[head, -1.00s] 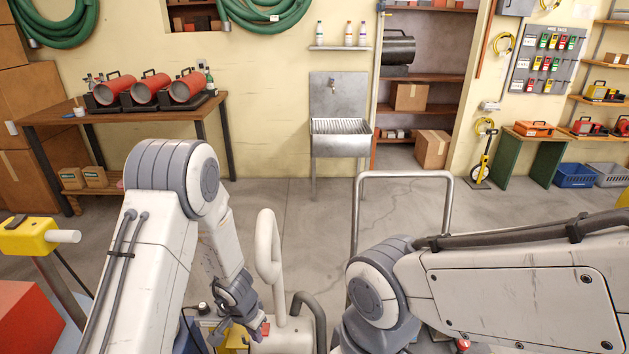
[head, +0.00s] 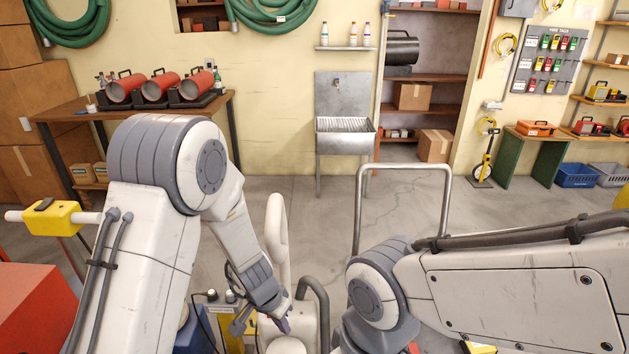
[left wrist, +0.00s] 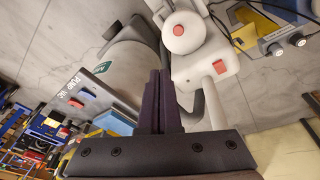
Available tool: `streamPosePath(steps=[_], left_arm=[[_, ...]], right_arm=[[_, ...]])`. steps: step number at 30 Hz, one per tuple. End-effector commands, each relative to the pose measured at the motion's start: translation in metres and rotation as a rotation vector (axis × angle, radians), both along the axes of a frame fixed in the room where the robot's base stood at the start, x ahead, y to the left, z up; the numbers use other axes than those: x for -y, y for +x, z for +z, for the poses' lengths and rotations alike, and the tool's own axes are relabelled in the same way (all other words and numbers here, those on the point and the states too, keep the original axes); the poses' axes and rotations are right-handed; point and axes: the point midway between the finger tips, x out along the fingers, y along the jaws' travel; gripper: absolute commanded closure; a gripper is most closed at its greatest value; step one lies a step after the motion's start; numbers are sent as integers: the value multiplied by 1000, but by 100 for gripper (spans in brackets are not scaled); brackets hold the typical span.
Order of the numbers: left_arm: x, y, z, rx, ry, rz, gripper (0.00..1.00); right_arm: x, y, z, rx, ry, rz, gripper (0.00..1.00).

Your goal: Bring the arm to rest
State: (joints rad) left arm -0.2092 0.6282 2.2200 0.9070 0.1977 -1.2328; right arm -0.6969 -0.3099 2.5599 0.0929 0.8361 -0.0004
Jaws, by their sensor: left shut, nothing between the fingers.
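My left arm is bent in the left half of the head view, with its forearm pointing down and to the right. My left gripper (head: 285,326) is low in the middle of that view, close to the white upright post of the machine. In the left wrist view the two dark fingers of the left gripper (left wrist: 161,100) lie together with nothing between them. My right arm crosses the lower right of the head view; its gripper is out of sight.
A white machine with a red button (left wrist: 179,30) is close beyond the left fingers. A steel sink (head: 344,137) stands at the back wall. A workbench with red heaters (head: 161,87) stands at the back left. Open floor (head: 310,205) lies before the sink.

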Motion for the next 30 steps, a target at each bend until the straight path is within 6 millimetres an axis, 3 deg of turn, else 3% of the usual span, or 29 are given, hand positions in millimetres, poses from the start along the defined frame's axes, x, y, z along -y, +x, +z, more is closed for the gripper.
streamPosePath(steps=[8,13,18,21,24,30], left_arm=[[52,-46,73,-33,-80,-63,100],[73,-114,132,-94,-82,-117,100],[59,-182,172,-134,-2,-129,100],[44,-205,183,-133,49,-116,100],[32,-217,189,-126,85,-100,100],[24,-223,192,-122,107,-85,100]], right_arm=[[0,0,1,0,0,0,50],[0,0,3,0,0,0,50],[0,0,4,0,0,0,50],[0,0,4,0,0,0,50],[0,0,4,0,0,0,50],[0,0,4,0,0,0,50]])
